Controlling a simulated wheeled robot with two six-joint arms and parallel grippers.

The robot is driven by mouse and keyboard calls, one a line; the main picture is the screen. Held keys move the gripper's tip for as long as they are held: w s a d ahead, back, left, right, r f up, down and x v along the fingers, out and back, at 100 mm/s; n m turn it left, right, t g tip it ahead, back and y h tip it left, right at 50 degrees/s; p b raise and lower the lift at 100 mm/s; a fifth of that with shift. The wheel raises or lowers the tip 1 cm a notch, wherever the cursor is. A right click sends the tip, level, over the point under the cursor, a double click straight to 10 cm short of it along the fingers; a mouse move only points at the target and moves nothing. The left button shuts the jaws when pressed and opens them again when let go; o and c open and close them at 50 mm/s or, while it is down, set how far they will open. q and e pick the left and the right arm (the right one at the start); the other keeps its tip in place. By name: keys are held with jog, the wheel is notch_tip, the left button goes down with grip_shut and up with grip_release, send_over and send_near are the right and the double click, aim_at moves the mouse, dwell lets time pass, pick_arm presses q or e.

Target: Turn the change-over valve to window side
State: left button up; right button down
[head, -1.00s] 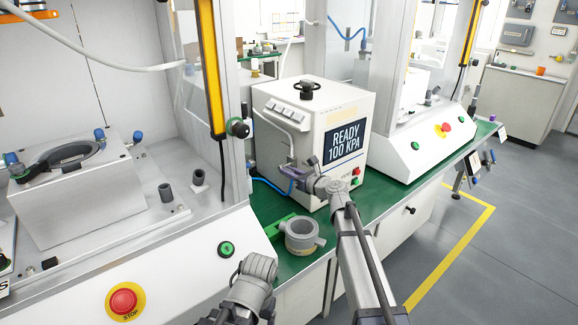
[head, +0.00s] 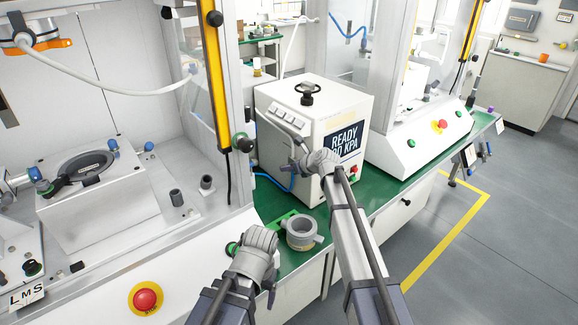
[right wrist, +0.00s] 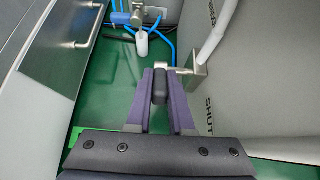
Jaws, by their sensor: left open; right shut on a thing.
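A grey-white press control box (head: 285,150) stands on the green bench, with a "READY" display (head: 344,140) and a black handwheel (head: 307,92) on top. A white pipe runs down its left face and also shows in the right wrist view (right wrist: 216,32). There, my right gripper (right wrist: 161,84) is shut on a dark grey valve handle (right wrist: 160,88), whose metal stem joins a fitting at the pipe's end. In the head view my right gripper (head: 300,163) is beside that face, its fingertips hard to make out. My left gripper (head: 262,240) is open, lower down, its fingers mostly hidden.
A grey ring-shaped part (head: 302,232) lies on the green bench (head: 350,208) between my arms. A red stop button (head: 145,298) sits on the left machine's front. Blue hoses (right wrist: 166,45) and a metal door handle (right wrist: 88,22) flank the valve.

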jog(key=c, duration=0.8)
grip_release()
jog(key=p+v, duration=0.4)
jog(key=v, duration=0.3)
jog(key=shift+s+d+r, duration=0.2)
jog(key=shift+s, duration=0.05)
